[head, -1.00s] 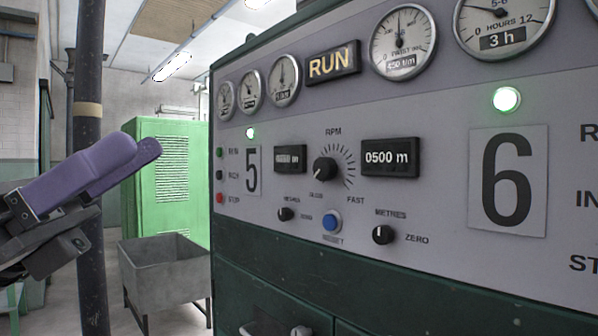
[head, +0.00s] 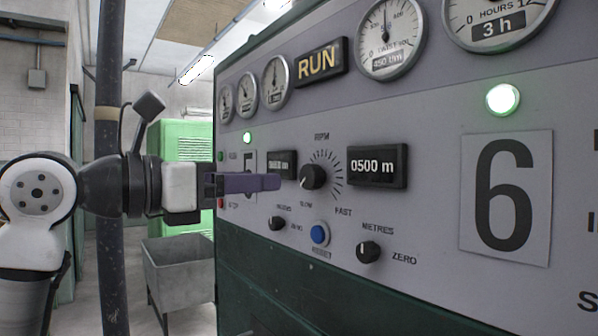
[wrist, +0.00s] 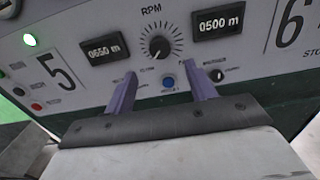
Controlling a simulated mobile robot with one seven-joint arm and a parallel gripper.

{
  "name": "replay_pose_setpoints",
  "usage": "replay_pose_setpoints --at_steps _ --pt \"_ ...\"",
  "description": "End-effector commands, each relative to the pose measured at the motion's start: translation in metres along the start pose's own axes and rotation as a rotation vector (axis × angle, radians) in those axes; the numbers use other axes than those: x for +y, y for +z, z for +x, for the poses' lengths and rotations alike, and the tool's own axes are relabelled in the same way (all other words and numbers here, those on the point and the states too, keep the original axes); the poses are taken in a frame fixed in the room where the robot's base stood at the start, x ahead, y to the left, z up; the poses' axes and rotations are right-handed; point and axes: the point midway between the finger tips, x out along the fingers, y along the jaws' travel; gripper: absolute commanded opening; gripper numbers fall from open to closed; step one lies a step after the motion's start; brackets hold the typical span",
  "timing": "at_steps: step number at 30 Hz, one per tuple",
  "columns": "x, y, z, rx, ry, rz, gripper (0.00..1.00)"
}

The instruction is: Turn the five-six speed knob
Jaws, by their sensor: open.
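The RPM speed knob (head: 312,176) is a black dial with a white pointer and a fan of tick marks, labelled SLOW and FAST, between the 5 and 6 plates. My gripper (head: 272,182) has purple fingers and is at the left of the knob in the head view, in front of the panel. In the wrist view the same knob (wrist: 160,46) shows ahead, above and between the two open fingers of my gripper (wrist: 160,86). Nothing is between the fingers. Contact with the knob is not visible. The 5 plate is partly hidden behind the gripper in the head view.
The left counter (wrist: 105,49) reads 0650 m and the right counter (head: 377,166) reads 0500 m. A blue reset button (head: 320,234) and two small knobs, one the metres knob (head: 368,252), sit below. A grey bin (head: 180,265) and green locker stand behind.

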Motion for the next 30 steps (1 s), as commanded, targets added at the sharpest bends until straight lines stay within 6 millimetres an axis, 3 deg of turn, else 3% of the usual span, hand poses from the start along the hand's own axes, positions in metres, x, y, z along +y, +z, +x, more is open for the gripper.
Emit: replay_pose_setpoints --at_steps 6,12,25,30 --pt "-0.001 0.003 0.046 -0.002 -0.005 -0.001 0.56" --pt "0.000 0.002 0.073 -0.002 -0.003 -0.002 0.56" --pt "0.000 0.000 0.083 -0.002 -0.001 -0.002 0.56" --pt "0.000 0.000 0.082 -0.002 -0.001 -0.002 0.33"
